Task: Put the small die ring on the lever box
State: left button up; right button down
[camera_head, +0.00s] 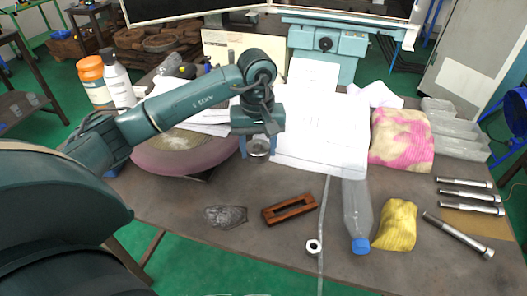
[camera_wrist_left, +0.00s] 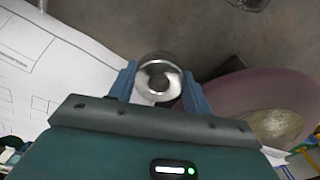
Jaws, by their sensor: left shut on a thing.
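My left gripper (camera_head: 259,146) is shut on a round silver metal ring (camera_head: 259,149), held above the table near the paper sheets. In the left wrist view the held ring (camera_wrist_left: 158,80) shows a dark centre and sits between the two blue fingers. Another small silver ring (camera_head: 314,247) with a dark hole lies at the table's front. I cannot tell for certain which of the two is the small die ring. A brown slotted wooden block (camera_head: 289,208), possibly the lever box, lies on the table in front of the gripper. My right gripper is not in view.
A clear bottle (camera_head: 357,215) with a blue cap, a yellow cloth (camera_head: 396,225) and several metal rods stand or lie to the right. A grey lump (camera_head: 226,216) lies left of the wooden block.

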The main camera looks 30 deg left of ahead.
aim_at(259, 172)
pick_arm(q)
jog(key=shift+w+f+p, duration=0.1)
jog(key=shift+f+p, duration=0.25)
jog(key=shift+f, duration=2.25)
jog(key=shift+f, duration=0.2)
jog(key=o, duration=1.3)
jog(key=shift+o, duration=0.2)
